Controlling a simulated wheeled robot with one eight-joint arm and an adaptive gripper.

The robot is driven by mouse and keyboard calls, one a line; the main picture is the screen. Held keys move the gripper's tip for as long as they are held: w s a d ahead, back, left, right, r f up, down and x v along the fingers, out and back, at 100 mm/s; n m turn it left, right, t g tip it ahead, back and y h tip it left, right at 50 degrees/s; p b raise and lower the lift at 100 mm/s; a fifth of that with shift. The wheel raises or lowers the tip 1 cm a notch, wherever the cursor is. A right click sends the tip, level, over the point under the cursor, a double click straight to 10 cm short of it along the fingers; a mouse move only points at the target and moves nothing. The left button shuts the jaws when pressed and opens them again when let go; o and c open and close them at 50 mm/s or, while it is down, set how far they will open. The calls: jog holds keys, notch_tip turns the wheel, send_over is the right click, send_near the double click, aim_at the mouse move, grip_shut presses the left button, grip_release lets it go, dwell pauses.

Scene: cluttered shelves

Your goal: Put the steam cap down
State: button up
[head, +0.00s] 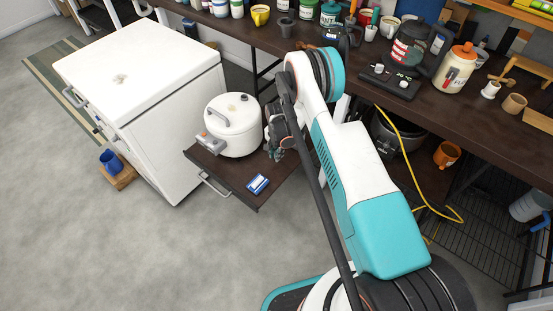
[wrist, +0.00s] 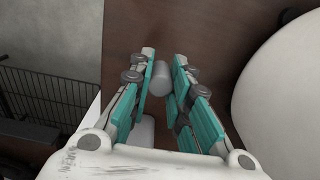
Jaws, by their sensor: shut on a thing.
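The steam cap is a small grey cylinder (wrist: 162,78) between my fingertips in the wrist view. My gripper (wrist: 163,85) is shut on it, with the teal finger pads on either side. In the head view my gripper (head: 272,146) is beside the right side of the white pot (head: 232,135), over the dark pull-out board (head: 225,178). The cap cannot be made out in the head view. The pot's curved white side (wrist: 285,85) fills the right of the wrist view. The brown board (wrist: 190,30) lies below my fingers; the cap's height above it is hard to tell.
A blue and white box (head: 257,184) lies near the board's front corner. A white chest (head: 140,80) stands left of the pot. The dark workbench (head: 440,110) behind is crowded with jars and mugs. A yellow cable (head: 400,150) hangs at the right.

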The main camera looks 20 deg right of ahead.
notch_tip(320, 180, down, 4)
jog(key=shift+r+b, duration=0.2)
jog(key=shift+b, duration=0.35)
jog(key=shift+r, duration=0.1)
jog(key=o, duration=0.8)
